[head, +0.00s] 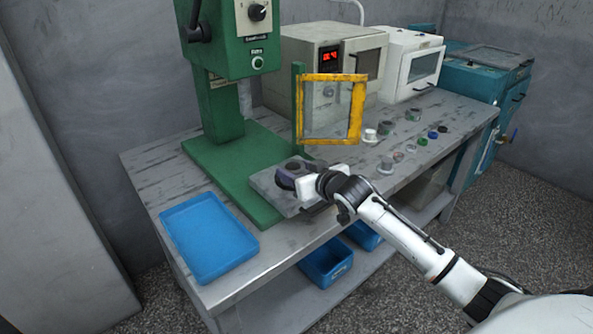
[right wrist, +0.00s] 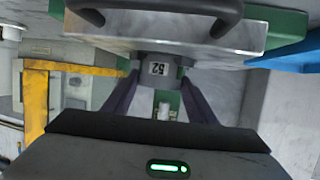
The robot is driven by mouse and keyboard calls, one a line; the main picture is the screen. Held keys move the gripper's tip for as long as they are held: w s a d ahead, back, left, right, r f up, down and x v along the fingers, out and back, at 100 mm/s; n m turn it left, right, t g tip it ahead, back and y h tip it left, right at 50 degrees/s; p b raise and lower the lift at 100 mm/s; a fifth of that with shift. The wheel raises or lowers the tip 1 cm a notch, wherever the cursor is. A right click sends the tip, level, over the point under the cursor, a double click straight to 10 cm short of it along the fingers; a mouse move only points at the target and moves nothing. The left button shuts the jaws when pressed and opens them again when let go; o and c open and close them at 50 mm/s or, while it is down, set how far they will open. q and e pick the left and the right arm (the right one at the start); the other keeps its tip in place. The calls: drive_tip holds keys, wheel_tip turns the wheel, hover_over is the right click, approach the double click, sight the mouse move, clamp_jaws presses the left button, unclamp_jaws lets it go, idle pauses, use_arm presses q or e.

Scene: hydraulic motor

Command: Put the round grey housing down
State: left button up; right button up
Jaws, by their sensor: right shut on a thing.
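The round grey housing (head: 293,166) is at the grey metal plate on the green press base, partly hidden by my right gripper (head: 287,177). My left gripper is not in view.
The green press (head: 225,110) stands behind, with a yellow-framed guard (head: 333,78) to the right of the housing. A blue tray (head: 208,238) lies at left on the workbench (head: 150,178). Several small round parts (head: 385,164) stand to the right. Blue bins (head: 326,263) are below.

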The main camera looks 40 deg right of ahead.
drive_tip(key=o, duration=1.3)
drive_tip(key=shift+o, duration=0.2)
drive_tip(key=shift+s+r, duration=0.1)
drive_tip(key=v, duration=1.2)
